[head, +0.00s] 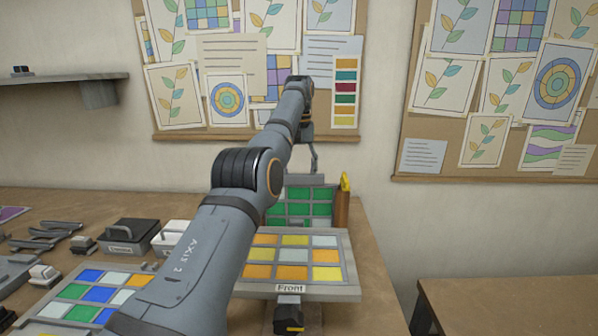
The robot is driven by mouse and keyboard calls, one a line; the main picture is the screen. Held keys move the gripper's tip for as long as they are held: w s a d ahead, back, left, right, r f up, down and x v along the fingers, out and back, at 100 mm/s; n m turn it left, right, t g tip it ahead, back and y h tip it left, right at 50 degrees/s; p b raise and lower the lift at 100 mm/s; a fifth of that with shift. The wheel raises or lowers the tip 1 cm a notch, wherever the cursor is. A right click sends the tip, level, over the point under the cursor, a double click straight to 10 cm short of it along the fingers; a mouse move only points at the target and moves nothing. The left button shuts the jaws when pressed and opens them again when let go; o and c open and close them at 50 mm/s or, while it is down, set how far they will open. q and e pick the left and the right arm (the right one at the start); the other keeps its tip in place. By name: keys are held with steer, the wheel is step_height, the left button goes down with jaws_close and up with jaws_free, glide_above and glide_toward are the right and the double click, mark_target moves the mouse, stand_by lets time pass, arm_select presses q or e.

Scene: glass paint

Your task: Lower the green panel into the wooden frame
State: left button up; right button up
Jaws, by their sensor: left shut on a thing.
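The green panel (298,209), a grid of green panes in a grey border, stands upright behind a tilted panel of yellow, orange and pale panes. My left gripper (314,168) reaches down from above to the green panel's top edge and is shut on it. The contact is small and partly unclear. A brown upright (342,210), seemingly part of the wooden frame, stands at the green panel's right side; a yellow piece (345,182) is at its top. My arm and the front panel hide the rest of the frame and the green panel's lower edge. My right gripper is out of view.
The yellow-and-orange panel (294,240) bears a "Front" label (290,288), with a dark fitting (288,318) below. A multicoloured panel (75,292), dark box (128,236), white box (175,236) and tools (45,238) lie left. Another table (510,295) stands right, across a gap.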

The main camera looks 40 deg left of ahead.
arm_select(q)
steer(key=shift+f+b, duration=0.4)
steer(key=shift+f, duration=0.1)
steer(key=o, duration=1.4)
steer(key=shift+r, duration=0.15)
steer(key=shift+c, duration=0.2)
step_height(320, 180, up, 7)
steer(key=p, duration=0.7)
